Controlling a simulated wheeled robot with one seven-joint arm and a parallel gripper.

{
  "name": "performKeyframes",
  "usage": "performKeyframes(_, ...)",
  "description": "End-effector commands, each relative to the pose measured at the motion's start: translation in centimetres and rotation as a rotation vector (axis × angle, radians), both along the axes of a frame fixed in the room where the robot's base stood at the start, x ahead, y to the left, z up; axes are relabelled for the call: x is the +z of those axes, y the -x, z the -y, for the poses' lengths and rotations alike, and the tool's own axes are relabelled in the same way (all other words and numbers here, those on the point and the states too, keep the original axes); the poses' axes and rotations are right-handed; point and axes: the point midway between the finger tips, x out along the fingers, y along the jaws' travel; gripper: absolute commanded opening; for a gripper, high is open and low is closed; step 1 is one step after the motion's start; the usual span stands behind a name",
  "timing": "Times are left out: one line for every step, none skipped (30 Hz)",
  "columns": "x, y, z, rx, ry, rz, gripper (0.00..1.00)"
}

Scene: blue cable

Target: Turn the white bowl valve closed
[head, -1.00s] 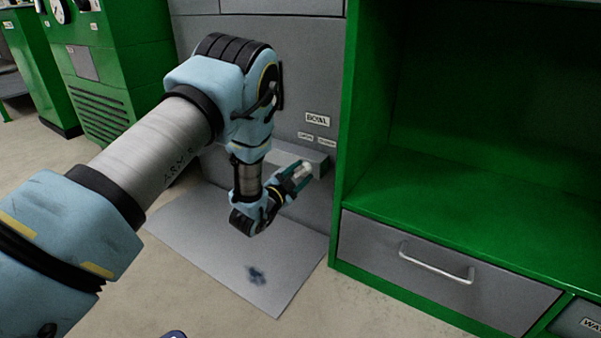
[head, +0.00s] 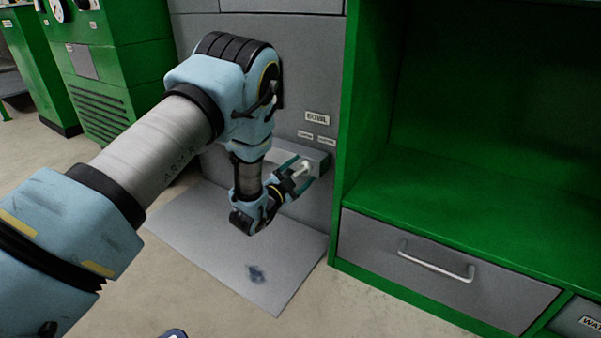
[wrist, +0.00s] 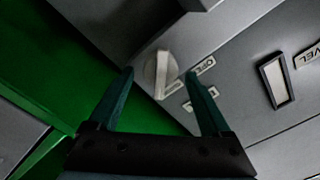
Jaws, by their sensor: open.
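The white bowl valve (wrist: 161,74) is a small knob on the grey panel. In the wrist view it lies ahead of my gripper (wrist: 160,75), between the two teal fingertips in the picture. My gripper is open, with a gap showing on both sides of the knob; I cannot tell how deep the fingers reach. In the head view my gripper (head: 304,169) is at the low grey box, with the white valve (head: 302,170) showing between its fingers. The BOWL label (head: 317,117) is above. A small label (wrist: 204,65) beside the knob appears to read OPEN.
The green cabinet (head: 350,150) stands close on the right, with a grey drawer (head: 440,270) below its shelf. A grey mat (head: 210,240) with a dark stain lies on the floor below. A dark-framed window (wrist: 276,81) is on the panel right of the knob.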

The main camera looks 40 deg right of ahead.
Motion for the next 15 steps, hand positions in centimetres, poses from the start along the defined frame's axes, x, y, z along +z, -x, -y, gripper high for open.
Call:
performKeyframes(0.0,0.0,-0.1,0.0,0.0,0.0,0.82)
performKeyframes(0.0,0.0,-0.2,0.0,0.0,0.0,0.82)
performKeyframes(0.1,0.1,-0.4,0.001,-0.001,0.0,0.82)
performKeyframes(0.1,0.1,-0.7,0.001,-0.001,0.0,0.82)
performKeyframes(0.1,0.2,-1.0,0.001,-0.002,-0.001,0.82)
performKeyframes(0.2,0.3,-1.5,0.001,-0.002,-0.002,0.82)
performKeyframes(0.2,0.5,-2.0,0.001,-0.003,-0.002,0.82)
performKeyframes(0.2,0.6,-2.5,0.001,-0.004,-0.002,0.82)
performKeyframes(0.2,0.8,-3.3,0.001,-0.004,-0.003,0.82)
performKeyframes(0.2,1.0,-3.9,0.001,-0.004,-0.003,0.82)
performKeyframes(0.2,1.2,-4.6,0.001,-0.005,-0.003,0.82)
performKeyframes(0.3,1.4,-5.3,0.001,-0.004,-0.002,0.82)
performKeyframes(0.2,1.5,-5.9,0.002,-0.005,-0.002,0.82)
performKeyframes(0.2,1.6,-6.5,0.002,-0.005,-0.002,0.82)
performKeyframes(0.2,1.8,-7.2,0.002,-0.003,-0.002,0.82)
